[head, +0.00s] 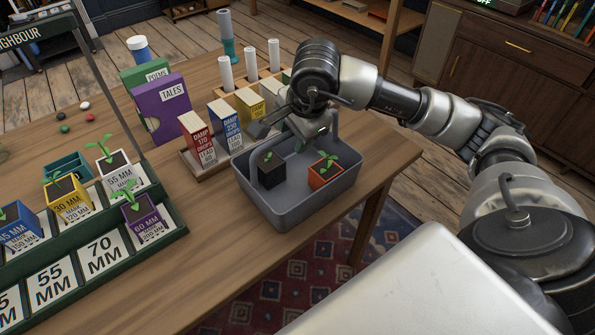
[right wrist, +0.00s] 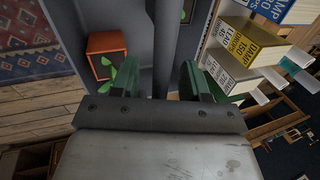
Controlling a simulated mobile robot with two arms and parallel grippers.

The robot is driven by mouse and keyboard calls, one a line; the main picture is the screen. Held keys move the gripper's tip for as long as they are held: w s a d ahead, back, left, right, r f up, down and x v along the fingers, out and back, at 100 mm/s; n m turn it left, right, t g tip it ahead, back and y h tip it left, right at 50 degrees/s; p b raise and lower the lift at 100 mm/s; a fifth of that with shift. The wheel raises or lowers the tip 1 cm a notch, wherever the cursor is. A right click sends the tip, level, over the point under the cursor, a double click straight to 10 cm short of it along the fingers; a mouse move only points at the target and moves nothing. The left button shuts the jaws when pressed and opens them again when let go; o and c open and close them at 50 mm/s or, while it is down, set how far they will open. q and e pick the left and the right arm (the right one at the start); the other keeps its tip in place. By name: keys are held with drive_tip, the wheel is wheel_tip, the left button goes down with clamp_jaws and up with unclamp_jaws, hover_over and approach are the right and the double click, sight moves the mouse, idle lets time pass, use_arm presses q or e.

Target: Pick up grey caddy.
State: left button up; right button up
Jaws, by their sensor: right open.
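The grey caddy (head: 293,214) stands on the wooden table near its right edge in the head view. It holds a black pot (head: 268,175) and an orange pot (head: 322,178), each with a green seedling. The orange pot also shows in the right wrist view (right wrist: 104,48). My right gripper (head: 306,130) is over the far side of the caddy. In the right wrist view my open right gripper (right wrist: 160,82) has green-lined fingers on either side of the caddy's grey handle bar (right wrist: 163,45). Contact with the bar cannot be told. My left gripper is out of view.
Damp-lead boxes (head: 197,139) stand close behind the caddy, beside the purple Tales box (head: 160,108). A green tiered rack (head: 150,245) with plant pots is at the left. The bare table (head: 195,275) is clear in front.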

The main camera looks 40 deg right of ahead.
drive_tip(key=shift+f, duration=0.25)
clamp_jaws()
drive_tip(key=shift+w+r, duration=0.1)
drive_tip(key=shift+r, duration=0.05)
